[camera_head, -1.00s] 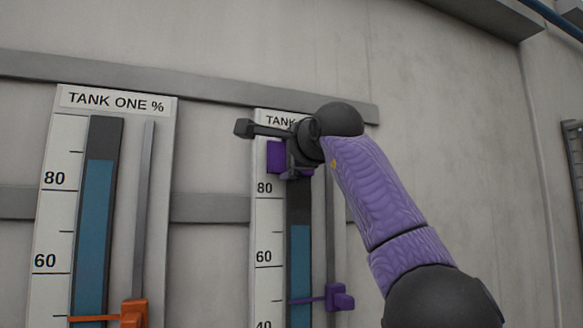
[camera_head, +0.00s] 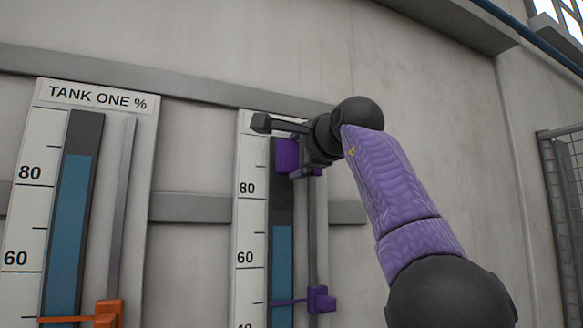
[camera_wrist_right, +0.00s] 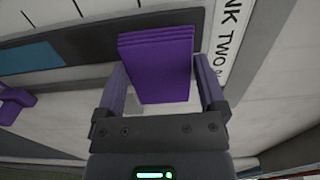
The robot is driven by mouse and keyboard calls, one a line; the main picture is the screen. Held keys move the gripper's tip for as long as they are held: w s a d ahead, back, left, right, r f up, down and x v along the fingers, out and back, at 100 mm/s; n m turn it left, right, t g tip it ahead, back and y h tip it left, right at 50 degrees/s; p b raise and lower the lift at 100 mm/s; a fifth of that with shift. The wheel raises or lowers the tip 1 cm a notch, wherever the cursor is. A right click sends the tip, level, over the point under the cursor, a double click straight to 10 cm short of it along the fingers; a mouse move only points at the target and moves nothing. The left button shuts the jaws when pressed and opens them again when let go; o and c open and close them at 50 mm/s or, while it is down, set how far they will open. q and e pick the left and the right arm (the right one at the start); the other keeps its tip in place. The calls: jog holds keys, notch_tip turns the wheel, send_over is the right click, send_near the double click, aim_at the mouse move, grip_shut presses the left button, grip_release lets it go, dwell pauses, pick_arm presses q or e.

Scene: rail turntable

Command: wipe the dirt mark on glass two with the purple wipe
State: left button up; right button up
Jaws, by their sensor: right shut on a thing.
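The purple wipe (camera_head: 287,155) is a folded, flat block held in my right gripper (camera_head: 304,163). In the wrist view the wipe (camera_wrist_right: 157,62) stands between the two fingers of the right gripper (camera_wrist_right: 162,88), which is shut on it. Glass two (camera_head: 282,255) is the tall tube on the tank two board, blue below and dark grey above. The wipe overlaps the top end of this glass in the head view; I cannot tell whether it touches. No dirt mark shows; the wipe and gripper hide part of the glass top. My left gripper is out of view.
The tank one board (camera_head: 97,97) with its orange slider (camera_head: 109,313) stands to the left. A purple slider (camera_head: 320,299) sits low on the rail beside glass two. Grey horizontal wall rails run behind the boards. A mesh fence (camera_head: 560,190) is at far right.

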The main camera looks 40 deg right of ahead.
aim_at(295, 155)
jog(key=b+v, duration=0.1)
jog(key=v, duration=0.2)
jog(key=shift+s, duration=0.15)
jog(key=b+v, duration=0.1)
jog(key=v, duration=0.2)
dwell(0.3)
